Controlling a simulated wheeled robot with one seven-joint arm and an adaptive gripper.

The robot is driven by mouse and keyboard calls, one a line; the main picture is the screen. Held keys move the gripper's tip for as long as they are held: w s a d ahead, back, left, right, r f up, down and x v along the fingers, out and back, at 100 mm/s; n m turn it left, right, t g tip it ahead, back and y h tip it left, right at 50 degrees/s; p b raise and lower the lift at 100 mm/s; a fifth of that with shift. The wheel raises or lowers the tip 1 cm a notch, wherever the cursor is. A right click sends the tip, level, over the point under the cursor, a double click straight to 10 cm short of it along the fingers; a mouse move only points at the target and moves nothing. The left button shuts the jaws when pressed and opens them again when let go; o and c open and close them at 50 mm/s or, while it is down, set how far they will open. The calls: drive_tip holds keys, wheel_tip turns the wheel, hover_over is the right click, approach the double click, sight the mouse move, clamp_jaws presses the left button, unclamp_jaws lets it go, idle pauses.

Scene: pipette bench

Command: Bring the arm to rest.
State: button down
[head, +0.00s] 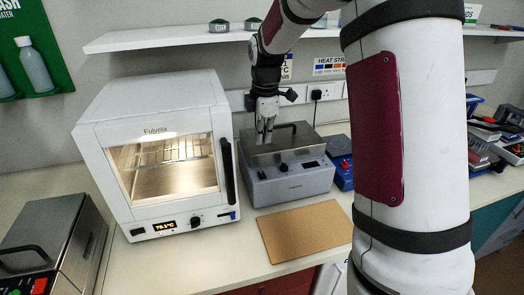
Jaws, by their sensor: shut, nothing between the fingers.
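My arm crosses the right half of the head view and reaches over the bench. My gripper (265,134) points down in front of the grey lidded box (290,185) with a black handle, and it hides part of that box's lid. Its fingers are shut with nothing between them. I cannot tell exactly how far the fingertips are from the lid.
A white oven (88,150) with a lit window stands to the left. A brown board (305,232) lies bare at the bench front. A steel unit (45,245) is at lower left, a blue device (341,172) right of the box. A white shelf (160,37) runs above.

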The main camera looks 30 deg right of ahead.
drive_tip(key=s+a+r+m+t, duration=0.2)
drive_tip(key=s+a+r+m, duration=0.5)
drive_tip(key=s+r, duration=0.5)
drive_tip(key=s+a+m+t, duration=0.2)
drive_tip(key=s+m, duration=0.6)
drive_tip(key=s, duration=0.8)
drive_tip(key=shift+s+a+f+m, duration=0.15)
drive_tip(key=shift+s+a+m, duration=0.25)
drive_tip(key=shift+a, duration=0.8)
drive_tip(key=shift+a, duration=0.1)
